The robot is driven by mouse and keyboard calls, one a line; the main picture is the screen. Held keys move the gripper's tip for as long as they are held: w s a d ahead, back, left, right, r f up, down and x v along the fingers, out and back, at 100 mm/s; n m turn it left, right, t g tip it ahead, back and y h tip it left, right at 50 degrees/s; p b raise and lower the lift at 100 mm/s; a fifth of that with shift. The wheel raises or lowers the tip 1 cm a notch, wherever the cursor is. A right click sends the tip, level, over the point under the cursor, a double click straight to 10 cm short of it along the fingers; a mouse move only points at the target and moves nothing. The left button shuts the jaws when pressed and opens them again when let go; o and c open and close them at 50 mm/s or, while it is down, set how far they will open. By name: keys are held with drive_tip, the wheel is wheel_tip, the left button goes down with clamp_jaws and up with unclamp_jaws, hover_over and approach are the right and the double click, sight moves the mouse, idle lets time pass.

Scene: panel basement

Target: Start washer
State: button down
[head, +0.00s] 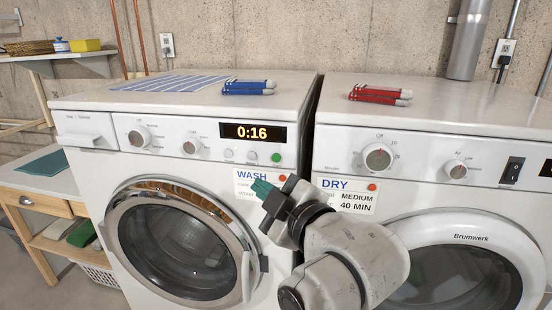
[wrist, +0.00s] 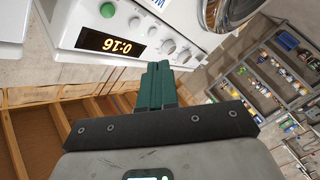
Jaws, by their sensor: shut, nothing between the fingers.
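The white washer (head: 90,165) stands at the left in the head view, its round chrome-rimmed door (head: 180,245) shut. Its display (head: 250,132) reads 0:16 in orange. A green round button (head: 277,157) sits below the display's right end, beside two pale buttons (head: 259,155). A WASH label (head: 248,175) is partly hidden by my gripper. My gripper (head: 262,187) is shut and empty, its green fingertips in front of the washer, below the buttons. The wrist view shows the fingers (wrist: 157,85) closed together, with the display (wrist: 103,43) and green button (wrist: 107,10) beyond, turned nearly upside down.
A white dryer (head: 450,140) stands at the right with a DRY label (head: 345,195). A wooden table (head: 40,190) is at the left. Shelves (wrist: 265,90) show in the wrist view.

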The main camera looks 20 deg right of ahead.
sight(276, 158)
drive_tip(key=shift+w+d, duration=0.85)
drive_tip(key=shift+w, duration=0.3)
drive_tip(key=shift+w+d, duration=0.85)
drive_tip(key=shift+w, duration=0.35)
drive_tip(key=shift+w+d, duration=0.85)
drive_tip(key=shift+w, duration=0.3)
drive_tip(key=shift+w+d, duration=0.25)
drive_tip(key=shift+w, duration=0.05)
